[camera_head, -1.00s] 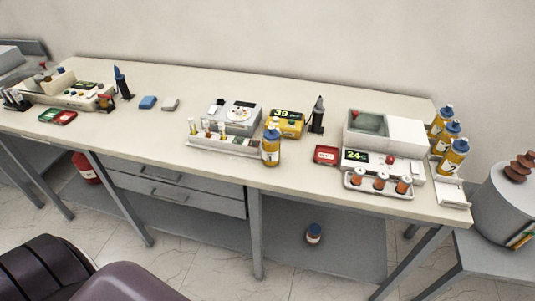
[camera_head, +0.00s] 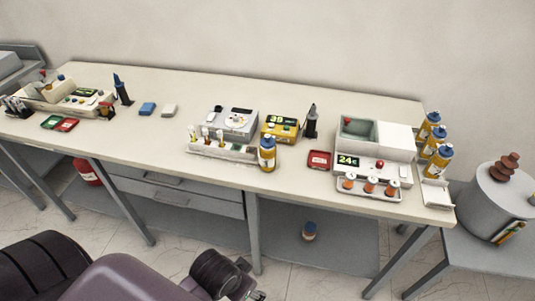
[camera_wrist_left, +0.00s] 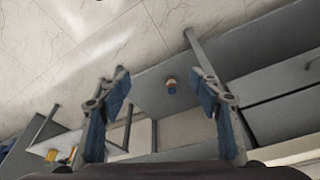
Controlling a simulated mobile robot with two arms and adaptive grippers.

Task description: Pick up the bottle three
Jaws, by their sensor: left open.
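Several yellow bottles with blue caps are in the head view. One bottle (camera_head: 267,153) stands at the table's front edge beside the vial rack. Three stand in a row at the table's right end: a front one (camera_head: 437,161), a middle one (camera_head: 433,141) and a back one (camera_head: 428,125). A further blue-capped bottle (camera_head: 309,231) is on the low shelf under the table; a small bottle-like thing shows in the left wrist view (camera_wrist_left: 171,87). I cannot read which is number three. My left gripper (camera_wrist_left: 163,95) is open and empty, well away from the bottles. My right gripper is not seen.
The long table (camera_head: 200,95) carries a scale (camera_head: 232,121), a vial rack (camera_head: 222,149), a yellow meter (camera_head: 280,127), a red box (camera_head: 319,159) and a white device (camera_head: 375,145). Table legs and drawers (camera_head: 180,190) border the low shelf (camera_head: 340,255). The floor in front is tiled.

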